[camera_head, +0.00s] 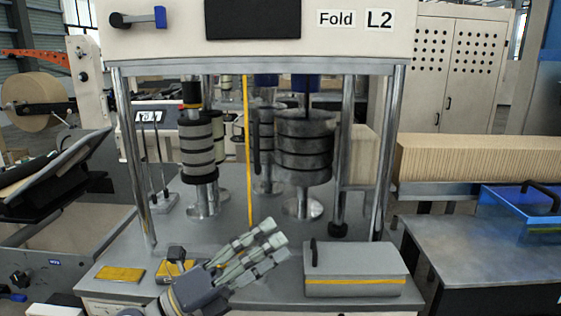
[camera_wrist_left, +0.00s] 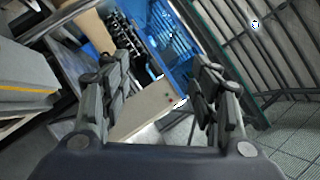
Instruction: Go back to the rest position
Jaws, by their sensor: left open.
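My left gripper (camera_head: 262,253) shows in the head view at the bottom middle, in front of the machine. Its fingers point up and to the right, and nothing is held between them. In the left wrist view my left gripper (camera_wrist_left: 160,85) has its fingers spread wide apart and empty. My right gripper is not in view.
The machine's table (camera_head: 230,232) carries a grey box (camera_head: 355,270) with a yellow stripe, right of my gripper. Upright rollers (camera_head: 303,145) stand behind under the "Fold L2" housing (camera_head: 260,30). A kraft roll (camera_head: 35,100) is far left. A blue crate (camera_wrist_left: 172,45) shows in the wrist view.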

